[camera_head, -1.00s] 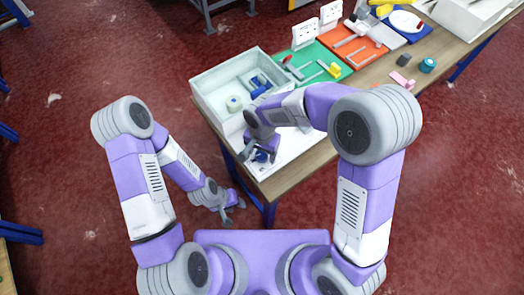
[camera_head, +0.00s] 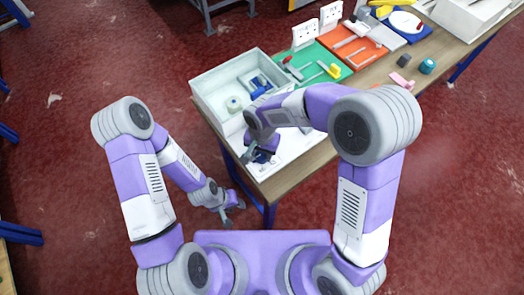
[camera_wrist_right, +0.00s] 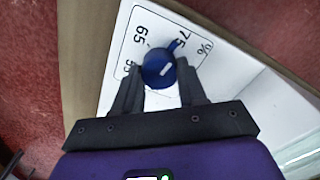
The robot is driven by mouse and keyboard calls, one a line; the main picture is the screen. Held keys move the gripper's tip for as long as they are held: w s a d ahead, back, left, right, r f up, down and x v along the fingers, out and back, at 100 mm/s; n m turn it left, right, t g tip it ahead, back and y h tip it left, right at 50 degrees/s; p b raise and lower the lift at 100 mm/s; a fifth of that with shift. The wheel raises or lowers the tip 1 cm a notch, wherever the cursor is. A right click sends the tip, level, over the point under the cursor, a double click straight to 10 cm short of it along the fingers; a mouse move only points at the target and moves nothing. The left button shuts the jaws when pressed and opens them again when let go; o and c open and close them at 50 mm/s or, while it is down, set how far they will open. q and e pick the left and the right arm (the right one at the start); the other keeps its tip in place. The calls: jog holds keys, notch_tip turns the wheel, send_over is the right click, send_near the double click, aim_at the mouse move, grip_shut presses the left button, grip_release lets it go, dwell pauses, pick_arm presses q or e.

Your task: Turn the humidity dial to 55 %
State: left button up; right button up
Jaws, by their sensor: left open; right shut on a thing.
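The humidity dial is a round blue knob (camera_wrist_right: 158,69) with a short white mark and a small blue tab. In the right wrist view it sits on a white scale plate (camera_wrist_right: 205,72) printed with 65, 75 and a % sign. The tab points toward the 75. A further number beside the knob is partly hidden by a finger. My right gripper (camera_wrist_right: 157,90) has its fingers on both sides of the knob, shut on it; in the head view it (camera_head: 256,157) is over the table's near corner. My left gripper (camera_head: 226,220) is open and empty, low beside the table.
A pale open bin (camera_head: 212,98) with a tape roll and a blue item stands behind the dial. Green (camera_head: 313,63) and orange (camera_head: 358,50) mats with tools lie farther along the table. A pink item (camera_head: 402,80) and a teal item (camera_head: 428,66) sit near the front edge.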

jog(key=n, duration=0.6)
jog(key=shift+n, duration=0.4)
jog(key=n+p, duration=0.1)
jog(key=n, duration=0.2)
jog(key=shift+a+n, duration=0.1)
jog(key=shift+n, duration=0.3)
jog(key=n, duration=0.3)
jog(key=n+p, duration=0.2)
jog(key=n, duration=0.4)
jog(key=shift+s+n, duration=0.1)
jog(key=shift+n, duration=0.3)
jog(key=n+p, duration=0.2)
jog(key=n, duration=0.4)
jog(key=shift+n, duration=0.3)
jog(key=o, duration=1.1)
jog(key=shift+c, duration=0.2)
